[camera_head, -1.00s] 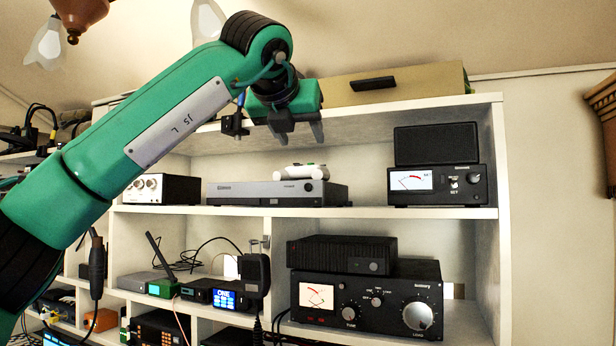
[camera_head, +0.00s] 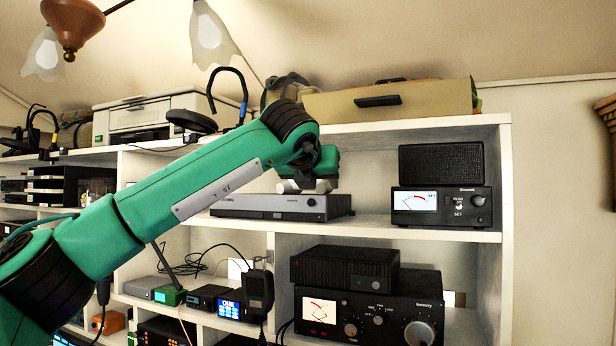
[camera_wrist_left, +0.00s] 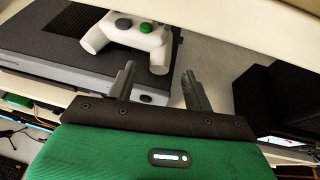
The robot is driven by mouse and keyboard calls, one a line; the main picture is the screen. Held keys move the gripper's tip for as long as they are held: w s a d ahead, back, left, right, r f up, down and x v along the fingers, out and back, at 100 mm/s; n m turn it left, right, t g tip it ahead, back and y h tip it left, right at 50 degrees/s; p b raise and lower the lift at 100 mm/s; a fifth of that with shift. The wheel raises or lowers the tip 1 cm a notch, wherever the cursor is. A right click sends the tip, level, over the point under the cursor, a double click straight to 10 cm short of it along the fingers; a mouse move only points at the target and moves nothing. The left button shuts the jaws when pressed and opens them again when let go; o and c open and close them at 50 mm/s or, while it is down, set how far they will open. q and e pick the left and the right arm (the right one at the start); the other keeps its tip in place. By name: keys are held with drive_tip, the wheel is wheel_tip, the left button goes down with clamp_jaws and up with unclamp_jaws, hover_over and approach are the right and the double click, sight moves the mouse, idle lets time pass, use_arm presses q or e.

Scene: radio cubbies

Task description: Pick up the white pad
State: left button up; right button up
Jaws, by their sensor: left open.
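The white pad is a white game controller with green and dark buttons; in the left wrist view the white pad (camera_wrist_left: 130,36) lies on top of a flat grey console (camera_wrist_left: 50,52), just beyond the fingertips. In the head view my left gripper (camera_head: 308,187) is in the upper cubby over the console (camera_head: 282,206) and hides most of the pad. In the left wrist view my left gripper (camera_wrist_left: 158,75) is open, its two fingers apart with nothing between them. The pad's right handle is close to the fingertips. My right gripper is not in view.
A shelf board (camera_head: 430,128) runs above my left gripper. A black meter unit (camera_head: 440,205) with a speaker box (camera_head: 440,166) on it stands to the right in the same cubby. Bare shelf lies between it and the console. Black radio boxes (camera_head: 345,267) fill the cubby below.

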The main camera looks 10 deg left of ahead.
use_arm(q)
drive_tip(key=shift+p+x, duration=0.35)
drive_tip(key=shift+x, duration=0.85)
drive_tip(key=shift+s, duration=0.2)
drive_tip(key=shift+c, duration=0.9)
drive_tip(key=shift+w, duration=0.1)
clamp_jaws()
drive_tip(key=shift+r, duration=0.15)
